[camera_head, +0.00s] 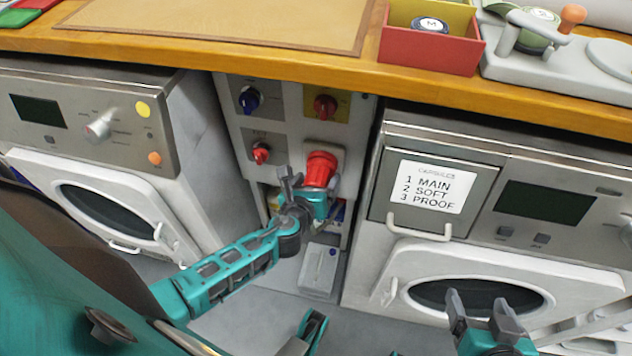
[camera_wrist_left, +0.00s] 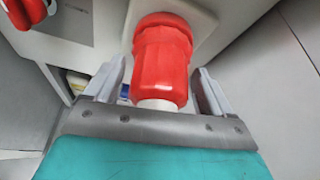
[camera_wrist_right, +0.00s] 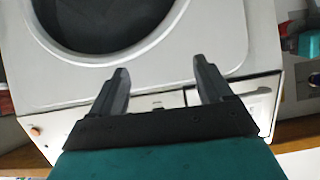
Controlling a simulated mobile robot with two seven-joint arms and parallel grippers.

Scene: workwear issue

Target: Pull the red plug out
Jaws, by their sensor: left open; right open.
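The red plug (camera_head: 321,168) sits in a pale socket plate on the grey panel between the two machines. In the left wrist view the red plug (camera_wrist_left: 162,62) is large, with a white end facing my gripper. My left gripper (camera_head: 308,186) is open at the plug. In the left wrist view its fingers (camera_wrist_left: 160,88) stand on either side of the plug's near end, with a gap visible at the right finger. My right gripper (camera_head: 486,306) is open and empty in front of the right machine's door. The right wrist view shows its empty fingers (camera_wrist_right: 163,88) before a round door.
The panel also carries a blue knob (camera_head: 249,100), a red knob on yellow (camera_head: 325,107) and a smaller red knob (camera_head: 261,153). The left machine (camera_head: 88,110) and right machine (camera_head: 480,255) flank it closely. The wooden counter (camera_head: 250,58) overhangs above.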

